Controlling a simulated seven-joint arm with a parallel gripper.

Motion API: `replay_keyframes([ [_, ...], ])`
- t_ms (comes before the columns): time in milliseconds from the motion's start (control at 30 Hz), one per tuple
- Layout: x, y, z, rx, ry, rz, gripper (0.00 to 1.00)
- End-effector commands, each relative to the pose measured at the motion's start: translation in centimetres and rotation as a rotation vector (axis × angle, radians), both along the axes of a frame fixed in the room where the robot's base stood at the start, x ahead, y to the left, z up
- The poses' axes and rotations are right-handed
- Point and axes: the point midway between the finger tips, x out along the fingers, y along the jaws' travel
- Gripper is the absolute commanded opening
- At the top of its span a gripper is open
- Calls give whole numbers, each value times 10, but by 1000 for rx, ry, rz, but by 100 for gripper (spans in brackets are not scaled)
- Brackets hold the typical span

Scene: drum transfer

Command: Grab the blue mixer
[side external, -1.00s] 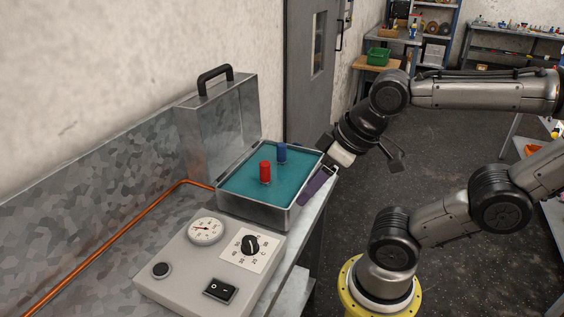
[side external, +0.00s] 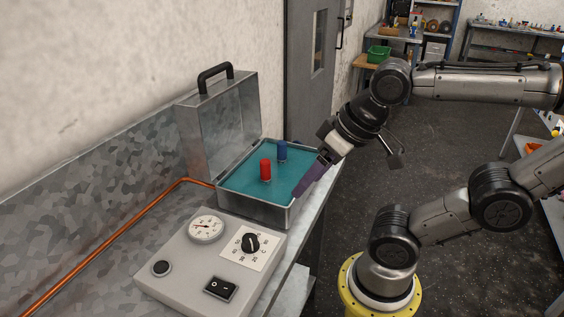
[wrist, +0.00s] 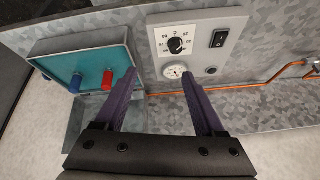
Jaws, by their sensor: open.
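The blue mixer (side external: 282,151) is a small blue cylinder standing upright on the teal surface inside an open metal case (side external: 250,211). It also shows at the left of the wrist view (wrist: 75,84). A similar red cylinder (side external: 265,169) stands beside it, and in the wrist view (wrist: 107,80) it lies between the blue mixer and my fingers. My gripper (side external: 306,172) is at the right edge of the case, apart from both cylinders. In the wrist view its purple fingers (wrist: 158,74) are spread wide with nothing between them.
The case's raised lid (side external: 220,125) stands at the back left. A grey control box (side external: 185,265) with a gauge, dial and switch sits in front of the case. An orange pipe (side external: 110,235) runs along the wall side of the bench. A green bin (side external: 378,55) is far behind.

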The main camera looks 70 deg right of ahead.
Motion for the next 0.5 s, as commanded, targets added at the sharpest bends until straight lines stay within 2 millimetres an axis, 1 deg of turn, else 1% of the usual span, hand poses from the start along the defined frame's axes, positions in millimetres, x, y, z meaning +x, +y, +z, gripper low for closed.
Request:
replay_keyframes([
  [33, 7, 0, 11, 29, -7, -55, 71],
  [100, 20, -3, 26, 77, 0, -158, 71],
  [167, 33, -7, 37, 113, 14, -252, 71],
  [267, 58, -19, 52, 171, 39, -418, 71],
  [367, 86, -37, 62, 222, 73, -594, 71],
  [467, 118, -64, 66, 269, 111, -783, 71],
  [500, 131, -76, 65, 286, 127, -860, 71],
])
